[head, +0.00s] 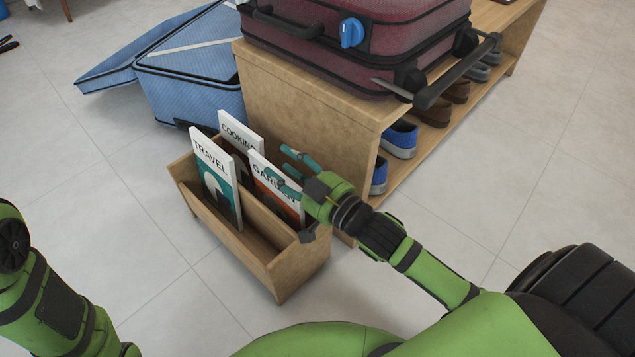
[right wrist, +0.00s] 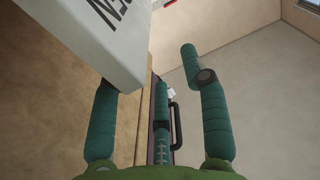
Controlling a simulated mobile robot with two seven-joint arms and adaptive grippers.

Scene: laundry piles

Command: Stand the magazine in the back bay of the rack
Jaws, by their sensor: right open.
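The wooden rack (head: 278,270) stands on the floor with magazines upright in it. The TRAVEL magazine (head: 218,180) stands at the left, in the bay facing me. The COOKING magazine (head: 240,135) stands farther back. The GARDEN magazine (head: 285,205) is at the right end, leaning slightly; its lower part is hidden, so I cannot tell its bay. My right gripper (head: 277,161) is open at its upper right edge. In the right wrist view, the white GARDEN magazine (right wrist: 108,42) overlaps the left fingertip; contact is unclear. My left gripper is out of view.
A wooden bench (head: 300,92) stands close behind the rack, with a dark red suitcase (head: 370,45) on top and shoes (head: 398,138) on its lower shelf. A blue suitcase (head: 190,75) lies behind left. The tiled floor left of the rack is clear.

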